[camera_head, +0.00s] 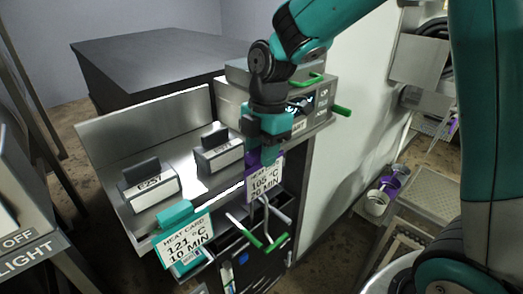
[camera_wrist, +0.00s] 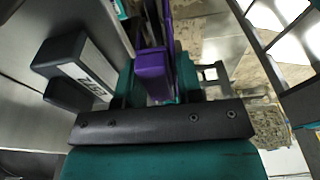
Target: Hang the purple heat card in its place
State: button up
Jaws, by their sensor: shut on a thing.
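The purple heat card (camera_head: 264,184) has a white label reading 105 °C 20 MIN. My gripper (camera_head: 264,148) is shut on its purple top, and the card hangs below the fingers, roughly upright, at the right end of the metal shelf's front edge. I cannot tell whether the card touches the shelf. In the wrist view the card's purple top (camera_wrist: 152,72) sits between the teal fingers; its label is hidden there. A teal heat card (camera_head: 184,240), reading 121 °C 10 MIN, hangs at the shelf's front edge to the left.
The metal shelf (camera_head: 150,122) carries dark blocks with white labels, one marked E251 (camera_head: 150,185) and another (camera_head: 218,152) close left of my gripper. Green-tipped levers (camera_head: 262,240) stick out just below the purple card. A control box with green handles (camera_head: 318,98) stands behind my gripper.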

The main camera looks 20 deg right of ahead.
jog(key=shift+f+b, duration=1.25)
jog(key=shift+f, duration=0.35)
dwell(0.4)
jog(key=o, duration=1)
jog(key=shift+r, duration=0.15)
notch_tip(320, 180, up, 17)
jog(key=d, duration=0.2)
jog(key=shift+w+d, duration=0.2)
jog(key=shift+w, duration=0.25)
jog(key=s+a+f+m+y+b, duration=0.1)
jog(key=s+a+f+m+b, duration=0.1)
jog(key=s+a+f+m, duration=0.2)
jog(key=s+a+f+m+y+b, duration=0.1)
jog(key=s+a+f+m, duration=0.3)
jog(key=s+f+m, duration=0.6)
jog(key=s+f+b, duration=0.1)
jog(key=s, duration=0.4)
jog(key=shift+s+f+m+t+y+b, duration=0.15)
jog(key=shift+s+m+t+y+b, duration=0.15)
jog(key=shift+s+y, duration=0.1)
